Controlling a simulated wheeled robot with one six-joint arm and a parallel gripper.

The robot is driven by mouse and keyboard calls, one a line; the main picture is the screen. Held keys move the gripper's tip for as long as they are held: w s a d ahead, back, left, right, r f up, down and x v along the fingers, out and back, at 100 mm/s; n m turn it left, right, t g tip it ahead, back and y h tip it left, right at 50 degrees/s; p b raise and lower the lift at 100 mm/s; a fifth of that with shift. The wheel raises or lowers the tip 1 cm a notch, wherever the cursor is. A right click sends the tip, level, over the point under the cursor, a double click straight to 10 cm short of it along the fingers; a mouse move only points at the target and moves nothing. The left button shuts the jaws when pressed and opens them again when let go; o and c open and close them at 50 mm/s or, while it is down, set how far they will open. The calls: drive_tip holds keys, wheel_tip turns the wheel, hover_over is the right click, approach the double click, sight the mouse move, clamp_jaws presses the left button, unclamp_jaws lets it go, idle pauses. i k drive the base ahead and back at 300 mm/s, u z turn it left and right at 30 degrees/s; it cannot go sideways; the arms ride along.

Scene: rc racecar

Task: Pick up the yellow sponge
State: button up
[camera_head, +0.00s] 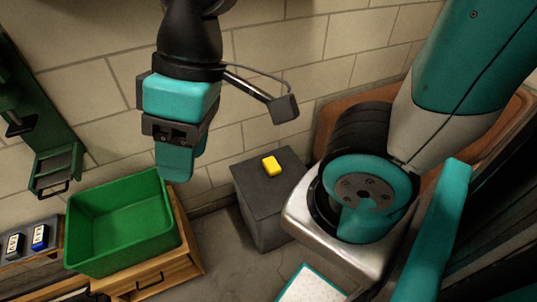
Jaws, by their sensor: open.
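The yellow sponge (270,166) is a small bright block lying on top of a dark grey box (250,184), near the middle of the view. My gripper (181,166), teal and black, hangs to the left of the sponge in the picture, apart from it. It is open and I see nothing held in it. From this angle one finger largely covers the other, so the gap between them is hard to see.
A green bin (122,222) stands on a wooden cabinet (155,283) left of the grey box. A tiled wall (290,42) runs behind. A brown rounded surface (345,104) lies behind my arm at right. Small blue and white items (38,236) sit far left.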

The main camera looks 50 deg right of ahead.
sight(272, 167)
drive_tip(key=k, duration=1.3)
drive_tip(key=z, duration=0.45)
drive_tip(key=i, duration=0.9)
drive_tip(key=z, duration=0.4)
drive_tip(key=i, duration=0.85)
